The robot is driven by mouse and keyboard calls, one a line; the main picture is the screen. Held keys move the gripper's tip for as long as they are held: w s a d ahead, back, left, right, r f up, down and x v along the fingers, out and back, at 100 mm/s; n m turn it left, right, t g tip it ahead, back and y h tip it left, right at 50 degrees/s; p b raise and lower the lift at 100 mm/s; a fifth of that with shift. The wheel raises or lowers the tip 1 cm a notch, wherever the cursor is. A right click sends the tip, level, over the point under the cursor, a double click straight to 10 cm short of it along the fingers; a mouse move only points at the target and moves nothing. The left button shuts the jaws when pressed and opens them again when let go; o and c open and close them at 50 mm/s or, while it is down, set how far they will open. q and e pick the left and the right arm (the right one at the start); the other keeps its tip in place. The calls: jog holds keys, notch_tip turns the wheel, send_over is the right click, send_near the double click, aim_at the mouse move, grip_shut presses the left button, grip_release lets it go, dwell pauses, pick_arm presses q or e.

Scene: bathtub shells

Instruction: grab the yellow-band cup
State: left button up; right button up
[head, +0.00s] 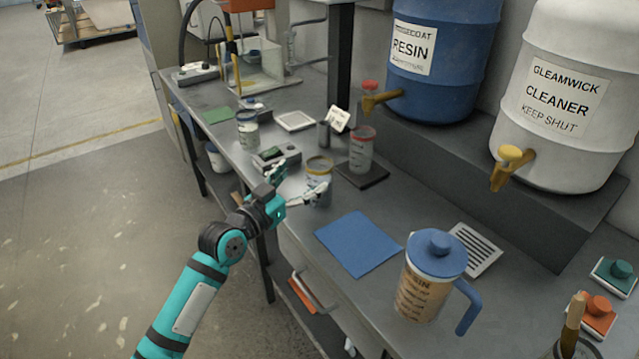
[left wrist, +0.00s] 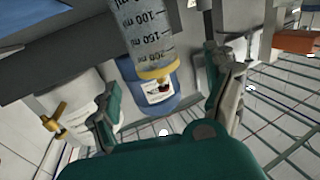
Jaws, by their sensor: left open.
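The yellow-band cup (head: 319,172) is a clear cup with a yellow rim, upright on the grey bench in the head view. My left gripper (head: 298,182) is open beside it, with one finger on its left and the other at its near side, partly covering its lower part. In the left wrist view, which looks upside down, the cup (left wrist: 146,35) shows its ml marks and yellow band ahead of the spread fingers (left wrist: 165,103). I cannot tell whether a finger touches it. My right gripper is not in view.
A red-band cup (head: 361,152) stands on a dark pad close right of the yellow-band cup. A blue-band cup (head: 248,130) and a grey device (head: 276,155) are to the left. A blue mat (head: 358,243) and blue-lidded pitcher (head: 430,275) lie nearer. Resin and cleaner drums stand behind.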

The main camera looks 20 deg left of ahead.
aim_at(327, 159)
pick_arm(q)
jog(key=shift+w+d, duration=0.25)
jog(key=shift+w, duration=0.45)
jog(key=x, duration=0.2)
jog(key=p+x, duration=0.1)
jog(key=x, duration=0.1)
jog(key=shift+d+r, duration=0.3)
jog(key=shift+r, duration=0.05)
jog(key=shift+w+d+f, duration=0.1)
jog(key=shift+w+d, duration=0.05)
jog(key=shift+w, duration=0.35)
grip_shut()
